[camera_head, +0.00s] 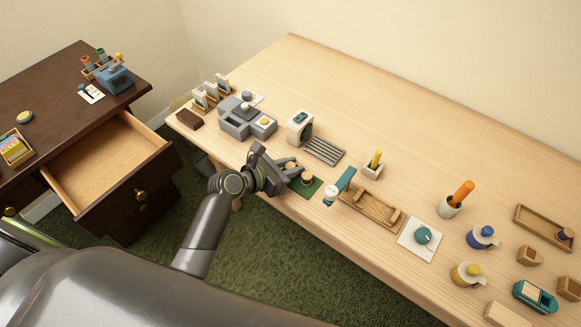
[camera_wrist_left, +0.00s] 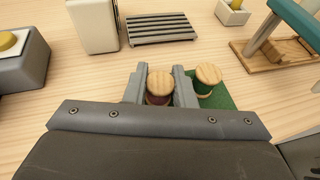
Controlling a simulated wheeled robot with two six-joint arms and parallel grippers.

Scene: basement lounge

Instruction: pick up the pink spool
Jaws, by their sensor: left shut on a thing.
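My left gripper (camera_head: 293,168) is at the front edge of the light wooden table, shut around a spool. In the left wrist view this spool (camera_wrist_left: 160,83) has a pale wooden top and a dark reddish-pink body between the fingers (camera_wrist_left: 159,88); its lower part is hidden. A second spool, with a green body (camera_wrist_left: 207,78), stands just right of the fingers on a green mat (camera_wrist_left: 222,99). It also shows in the head view (camera_head: 307,179). I cannot tell whether the held spool touches the surface below. My right gripper is not in view.
A grey slatted rack (camera_head: 324,151) and a white box-shaped device (camera_head: 300,127) stand behind the gripper. A teal-armed wooden stand (camera_head: 370,208) is to the right. A grey machine (camera_head: 246,121) is to the left. The table's back middle is clear. A dark desk (camera_head: 60,110) has an open drawer (camera_head: 110,165).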

